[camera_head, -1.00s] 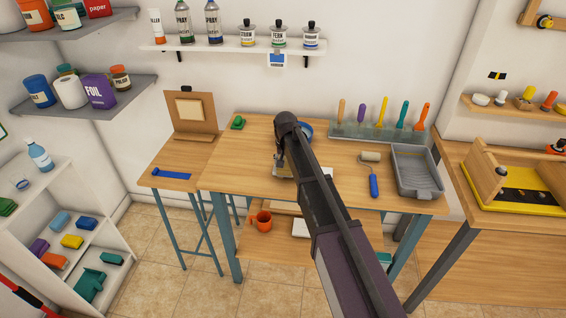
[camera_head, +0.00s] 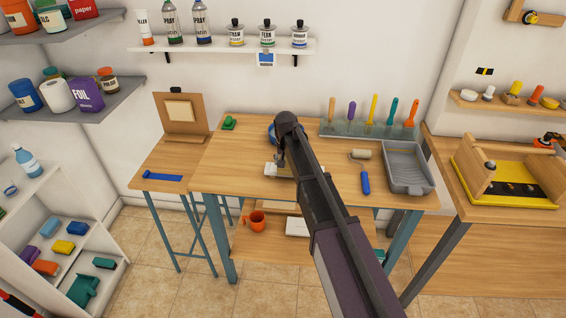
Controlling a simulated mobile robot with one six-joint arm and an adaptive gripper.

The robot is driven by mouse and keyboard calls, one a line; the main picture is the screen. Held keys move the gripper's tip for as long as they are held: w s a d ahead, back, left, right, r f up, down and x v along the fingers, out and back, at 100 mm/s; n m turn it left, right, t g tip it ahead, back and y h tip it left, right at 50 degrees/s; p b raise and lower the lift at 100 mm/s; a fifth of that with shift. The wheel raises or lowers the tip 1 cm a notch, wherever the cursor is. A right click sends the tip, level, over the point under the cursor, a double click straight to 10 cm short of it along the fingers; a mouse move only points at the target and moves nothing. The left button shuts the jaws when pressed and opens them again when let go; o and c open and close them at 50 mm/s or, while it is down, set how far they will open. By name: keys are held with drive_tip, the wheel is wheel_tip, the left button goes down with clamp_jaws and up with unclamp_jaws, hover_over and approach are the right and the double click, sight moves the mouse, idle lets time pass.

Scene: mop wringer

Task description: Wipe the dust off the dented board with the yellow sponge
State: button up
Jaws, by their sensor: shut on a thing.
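My gripper (camera_head: 280,164) is low over the middle of the wooden workbench, partly hidden by my own dark arm. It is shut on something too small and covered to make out. A pale, flat piece (camera_head: 270,170) lies on the bench right by the fingertips. A brown board (camera_head: 170,104) with a pale square panel stands upright on the narrow side table at left, apart from my gripper. I cannot make out dents or dust on either. A yellow sponge-like block (camera_head: 64,247) lies on the low white shelf at left, far from my gripper.
A paint roller (camera_head: 365,180) and grey tray (camera_head: 408,168) lie right of my arm. A rack of coloured scrapers (camera_head: 365,131) stands at the back. A blue round thing (camera_head: 272,133) is partly behind my arm. A green object (camera_head: 229,123) sits at the back left; the bench's left part is clear.

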sight(270, 167)
drive_tip(key=shift+f, duration=0.1)
idle(0.5)
drive_tip(key=shift+a, duration=1.55)
drive_tip(key=shift+w, duration=0.1)
drive_tip(key=shift+a, duration=1.45)
wheel_tip(270, 167, up, 7)
drive_tip(key=p, duration=0.7)
